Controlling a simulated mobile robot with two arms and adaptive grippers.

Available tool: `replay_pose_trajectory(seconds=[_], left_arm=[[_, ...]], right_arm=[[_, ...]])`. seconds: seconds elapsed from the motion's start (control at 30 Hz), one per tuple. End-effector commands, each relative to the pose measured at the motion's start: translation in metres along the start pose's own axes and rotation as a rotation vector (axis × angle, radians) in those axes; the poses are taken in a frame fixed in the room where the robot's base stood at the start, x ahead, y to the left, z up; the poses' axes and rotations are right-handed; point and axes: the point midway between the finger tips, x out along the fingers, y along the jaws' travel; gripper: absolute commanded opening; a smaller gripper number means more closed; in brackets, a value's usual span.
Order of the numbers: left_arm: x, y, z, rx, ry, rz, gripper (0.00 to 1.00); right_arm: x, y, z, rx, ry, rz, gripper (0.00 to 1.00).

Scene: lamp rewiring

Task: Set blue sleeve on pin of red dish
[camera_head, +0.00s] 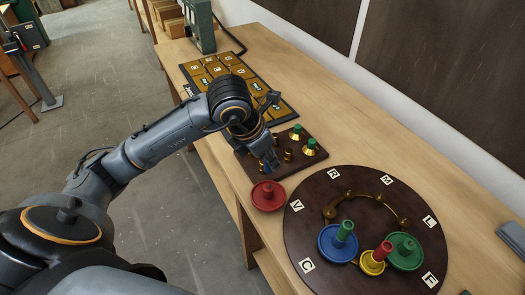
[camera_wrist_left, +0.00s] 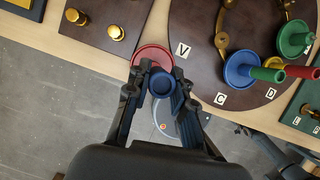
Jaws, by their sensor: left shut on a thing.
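My left gripper (camera_head: 270,166) is shut on the blue sleeve (camera_head: 265,168), above the table's front edge. In the left wrist view, the blue sleeve (camera_wrist_left: 162,84) shows end-on as a round blue shape between the fingers (camera_wrist_left: 160,82). The red dish (camera_head: 268,196) lies on the table between the square board and the round board, with a small raised middle. In the left wrist view, the red dish (camera_wrist_left: 151,54) shows just beyond the sleeve, which hides part of it, including its pin. The sleeve appears apart from the dish.
The dark round board (camera_head: 310,215) holds a blue dish (camera_head: 331,246) with a green sleeve, a yellow dish (camera_head: 370,266) with a red sleeve, and a green dish (camera_head: 404,260). The square board (camera_head: 262,178) bears brass posts, two with green tops. A labelled panel (camera_head: 222,70) lies farther back.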

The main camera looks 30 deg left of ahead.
Motion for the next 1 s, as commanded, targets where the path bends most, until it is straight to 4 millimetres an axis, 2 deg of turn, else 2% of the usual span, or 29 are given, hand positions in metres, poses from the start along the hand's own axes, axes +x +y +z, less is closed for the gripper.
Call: replay_pose_trajectory(seconds=[0.2, 0.6, 1.0], left_arm=[[0.018, 0.0, -0.008, -0.001, 0.001, 0.0, 0.02], [0.056, 0.0, -0.024, -0.001, 0.0, 0.0, 0.02], [0.059, 0.0, -0.025, 0.0, 0.0, 0.0, 0.02]], right_arm=[[0.013, 0.003, 0.006, -0.001, -0.007, 0.004, 0.52], [0.037, 0.004, 0.004, -0.002, -0.001, 0.005, 0.52], [0.039, -0.004, 0.0, -0.001, 0.005, -0.004, 0.52]])
